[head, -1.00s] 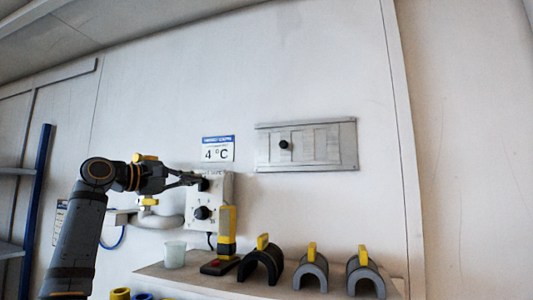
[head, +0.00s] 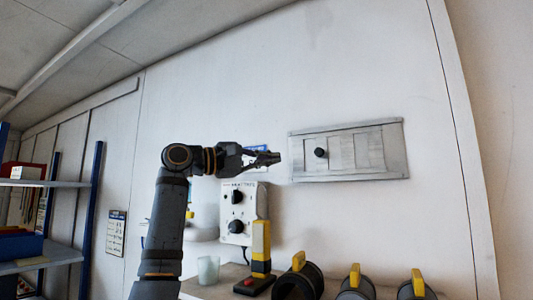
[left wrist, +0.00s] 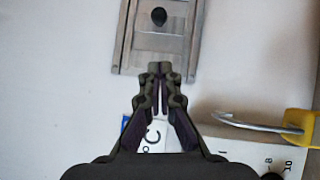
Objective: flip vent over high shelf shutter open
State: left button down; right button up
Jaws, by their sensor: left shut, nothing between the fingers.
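The vent (head: 350,152) is a grey metal rectangular frame with slatted panels, set on the white wall right of centre in the head view. A black round knob (head: 320,152) sits on its left part. In the left wrist view the vent (left wrist: 127,40) is at the top, with the knob (left wrist: 159,16) near the upper edge. My left gripper (head: 274,158) is shut and empty, just left of the vent's left edge, pointing right toward it. In the left wrist view its fingertips (left wrist: 160,72) overlap the vent's near end; I cannot tell if they touch. My right gripper is not in view.
Below, a white control box (head: 238,212) with black dials hangs on the wall. A shelf (head: 205,288) holds a clear cup (head: 208,268), a yellow-and-black upright device (head: 261,245) and several dark arches with yellow handles. A blue-posted rack (head: 90,205) stands left. The wall above the vent is clear.

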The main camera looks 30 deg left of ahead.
aim_at(317, 153)
pick_arm(q)
jog(key=w+d+p, duration=0.1)
jog(key=d, duration=0.1)
jog(key=w+d+r+p, duration=0.1)
jog(key=w+d, duration=0.1)
jog(key=w+d+p, duration=0.1)
jog(key=w+d, duration=0.1)
jog(key=shift+d+r+p, duration=0.15)
jog(key=shift+d+p, duration=0.15)
jog(key=shift+d, duration=0.3)
jog(key=shift+a, duration=0.1)
jog(key=shift+s+d, duration=0.15)
jog(key=shift+d, duration=1.95)
jog(key=shift+a, duration=0.1)
